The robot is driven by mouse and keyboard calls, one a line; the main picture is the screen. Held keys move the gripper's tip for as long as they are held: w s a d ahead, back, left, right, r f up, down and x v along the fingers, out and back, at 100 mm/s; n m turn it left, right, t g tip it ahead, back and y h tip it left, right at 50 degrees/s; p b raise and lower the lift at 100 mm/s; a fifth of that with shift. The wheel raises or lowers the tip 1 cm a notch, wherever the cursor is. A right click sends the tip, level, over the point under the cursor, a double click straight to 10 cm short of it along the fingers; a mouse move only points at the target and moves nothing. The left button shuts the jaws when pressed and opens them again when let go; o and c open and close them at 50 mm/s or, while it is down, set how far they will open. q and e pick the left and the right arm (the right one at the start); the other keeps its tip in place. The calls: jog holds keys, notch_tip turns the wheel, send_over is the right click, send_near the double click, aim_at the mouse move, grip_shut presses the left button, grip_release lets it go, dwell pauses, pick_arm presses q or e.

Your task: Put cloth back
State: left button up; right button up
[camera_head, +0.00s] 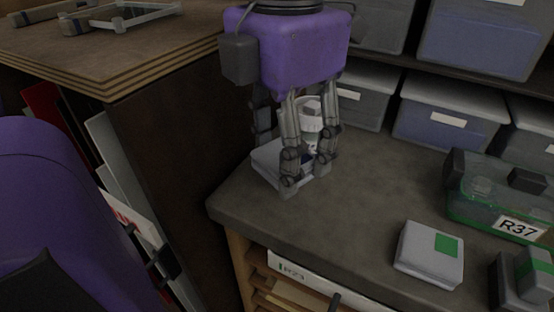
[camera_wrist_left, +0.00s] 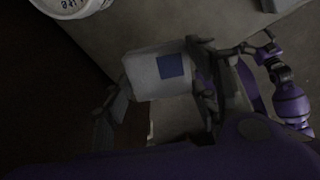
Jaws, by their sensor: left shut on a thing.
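A folded white cloth (camera_head: 268,163) is at the near left corner of the grey worktop, partly hidden by my gripper's fingers. In the left wrist view the cloth (camera_wrist_left: 146,78) shows a blue square and sits between the fingers. My left gripper (camera_head: 303,172), under a purple body, points down and is shut on this cloth. The cloth is at or just above the worktop; I cannot tell whether it touches. A second folded cloth (camera_head: 430,255), white with a green square, lies flat on the worktop at the right. My right gripper is not in view.
A white jar (camera_head: 311,116) stands close behind the fingers. A clear container (camera_head: 500,200) labelled R37 and a grey block with green (camera_head: 536,275) are at the right. Lidded bins (camera_head: 447,118) line the back. A wooden bench (camera_head: 110,50) rises at the left. The worktop's middle is clear.

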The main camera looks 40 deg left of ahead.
aim_at(275, 191)
pick_arm(q)
jog(key=shift+w+a+f, duration=0.25)
jog(key=shift+a+f, duration=0.45)
jog(key=shift+f, duration=0.2)
jog(key=f, duration=0.2)
jog(key=f+b, duration=0.1)
jog(key=shift+w+a+f, duration=0.1)
jog(key=shift+a+f, duration=0.2)
jog(key=shift+f, duration=0.05)
jog(key=o, duration=1)
jog(key=shift+r, duration=0.25)
notch_tip(275, 191, up, 12)
jog(key=p, duration=0.2)
jog(key=shift+f+p, duration=0.15)
jog(key=shift+p, duration=0.25)
